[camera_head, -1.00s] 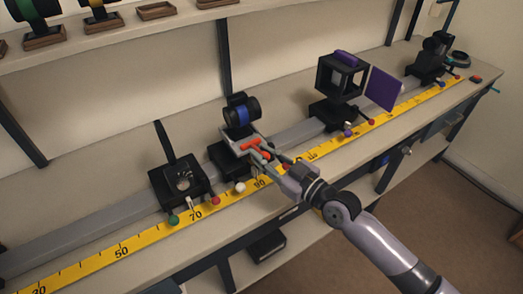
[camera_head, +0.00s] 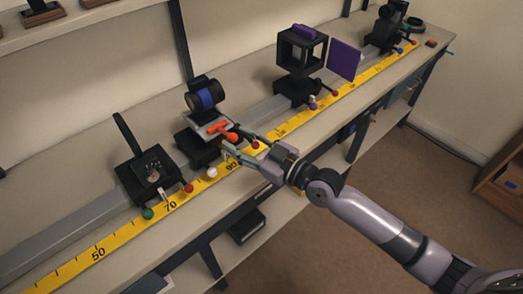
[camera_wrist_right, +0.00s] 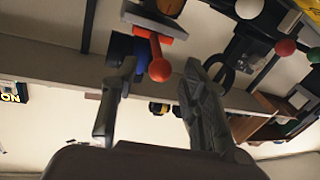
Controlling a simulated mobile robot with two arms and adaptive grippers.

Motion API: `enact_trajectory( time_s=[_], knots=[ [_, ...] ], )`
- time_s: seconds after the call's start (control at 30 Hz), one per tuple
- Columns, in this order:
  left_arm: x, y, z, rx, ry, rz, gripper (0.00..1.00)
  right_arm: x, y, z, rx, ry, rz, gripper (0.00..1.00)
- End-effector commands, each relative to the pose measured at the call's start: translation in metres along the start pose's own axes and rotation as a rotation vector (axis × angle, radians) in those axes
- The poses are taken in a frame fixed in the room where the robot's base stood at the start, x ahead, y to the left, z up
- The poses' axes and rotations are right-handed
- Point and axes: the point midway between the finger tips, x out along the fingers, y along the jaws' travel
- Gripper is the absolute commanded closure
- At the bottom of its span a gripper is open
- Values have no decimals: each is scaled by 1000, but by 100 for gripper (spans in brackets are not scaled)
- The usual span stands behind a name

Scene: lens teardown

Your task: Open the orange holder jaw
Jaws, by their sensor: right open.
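The orange holder jaw handle (camera_head: 216,128) is a short orange bar with a round orange knob (camera_head: 231,137). It sits on the front of a grey-plated holder below a black cylinder with a blue band (camera_head: 205,97). The handle also shows in the right wrist view (camera_wrist_right: 155,45), with its knob (camera_wrist_right: 159,70) in line with the gap between my fingers. My right gripper (camera_head: 235,142) is open, its fingers pointing at the knob from the front; contact cannot be told. My left gripper is not in view.
The holder stands on a grey rail behind a yellow scale (camera_head: 128,235). A white ball (camera_head: 212,172), a red ball (camera_head: 188,188) and a green ball (camera_head: 148,213) lie left of my gripper. A black frame (camera_head: 301,48) and purple panel (camera_head: 344,60) stand further right.

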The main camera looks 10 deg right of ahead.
Motion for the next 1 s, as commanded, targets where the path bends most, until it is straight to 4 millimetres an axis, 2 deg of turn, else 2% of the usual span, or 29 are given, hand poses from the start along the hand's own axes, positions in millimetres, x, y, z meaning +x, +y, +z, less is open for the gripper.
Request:
enact_trajectory(
  time_s=[0.03,0.2,0.4,0.6,1.0],
  knots=[
    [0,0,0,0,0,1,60,-13,0,2,-4,-5,0,59],
    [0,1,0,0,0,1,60,-50,0,2,-3,-5,0,59],
    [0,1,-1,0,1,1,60,-79,0,2,-3,-4,0,59],
    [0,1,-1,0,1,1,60,-90,0,0,0,0,-1,59],
    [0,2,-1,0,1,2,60,-90,0,0,0,1,0,59]
  ],
)
